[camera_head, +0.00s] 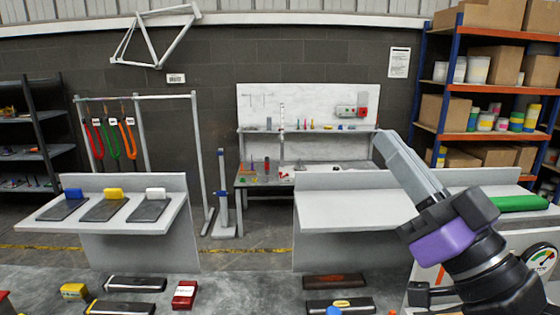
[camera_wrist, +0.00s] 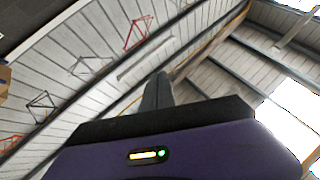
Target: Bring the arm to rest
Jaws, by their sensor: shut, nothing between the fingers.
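My gripper (camera_head: 386,140) is raised in front of the right-hand bench in the head view, tilted up and to the left. Its grey fingers are together with nothing between them. The purple wrist part is below them. In the wrist view the fingers of my gripper (camera_wrist: 160,78) point up toward the wall and roof, and they also look closed and empty. My gripper appears clear of the benches, though the exact gap to the things behind it cannot be told.
The right bench (camera_head: 345,212) has a green roll (camera_head: 518,203) at its right. The left bench (camera_head: 50,215) carries dark pads with blue, yellow and white blocks. Several dark bars and a red box (camera_head: 185,294) lie in front. A stocked orange-and-blue shelf (camera_head: 484,33) stands at right.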

